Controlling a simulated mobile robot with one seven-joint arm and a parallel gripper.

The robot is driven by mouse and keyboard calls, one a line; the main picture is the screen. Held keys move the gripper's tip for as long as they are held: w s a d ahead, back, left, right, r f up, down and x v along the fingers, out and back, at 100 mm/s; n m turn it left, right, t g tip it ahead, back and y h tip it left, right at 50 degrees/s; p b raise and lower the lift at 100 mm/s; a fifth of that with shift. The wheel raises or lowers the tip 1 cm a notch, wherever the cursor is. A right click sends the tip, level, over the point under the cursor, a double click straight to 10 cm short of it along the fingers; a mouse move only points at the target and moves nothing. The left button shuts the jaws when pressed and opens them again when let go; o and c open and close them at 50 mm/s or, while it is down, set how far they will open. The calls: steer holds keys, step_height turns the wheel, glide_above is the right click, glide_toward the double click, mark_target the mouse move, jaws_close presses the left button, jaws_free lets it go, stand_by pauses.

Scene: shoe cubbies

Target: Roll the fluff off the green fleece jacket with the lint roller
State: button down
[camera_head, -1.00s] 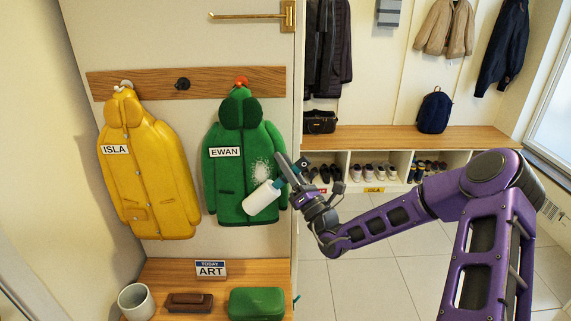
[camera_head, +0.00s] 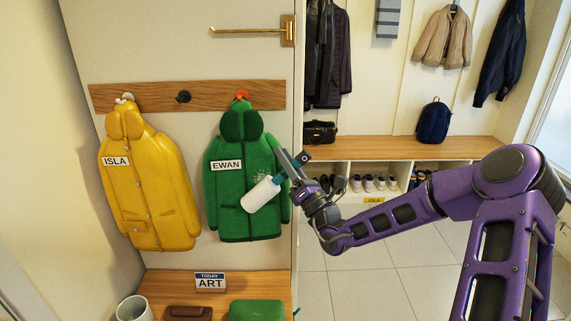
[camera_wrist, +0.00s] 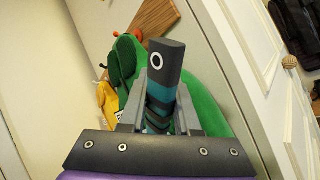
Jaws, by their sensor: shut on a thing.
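The green fleece jacket (camera_head: 226,190) with an EWAN label hangs from a red hook on the wooden rail. The lint roller (camera_head: 261,194) has a white cylinder and teal collar. It lies tilted across the jacket's right front; I cannot tell whether it touches. My gripper (camera_head: 293,172), at the jacket's right edge, is shut on the roller's handle. In the wrist view, the handle's dark end (camera_wrist: 156,62) with a white ring stands between the fingers, the jacket (camera_wrist: 204,102) behind.
A yellow jacket (camera_head: 150,195) labelled ISLA hangs to the left. Below, a wooden bench (camera_head: 160,285) holds a TODAY ART sign (camera_head: 210,282), a white cup (camera_head: 134,309), a brown item (camera_head: 188,313) and a green case (camera_head: 256,311). Tiled floor lies open to the right.

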mark_target(280, 177)
steer(key=shift+r, duration=2.9)
step_height(280, 177, down, 11)
steer(key=w+b, duration=0.1)
steer(key=b, duration=0.1)
steer(key=shift+b, duration=0.3)
steer(key=shift+r, duration=0.1)
steer(key=shift+s+r+p, duration=0.1)
steer(key=shift+s+p, duration=1.1)
steer(key=shift+s, duration=1.8)
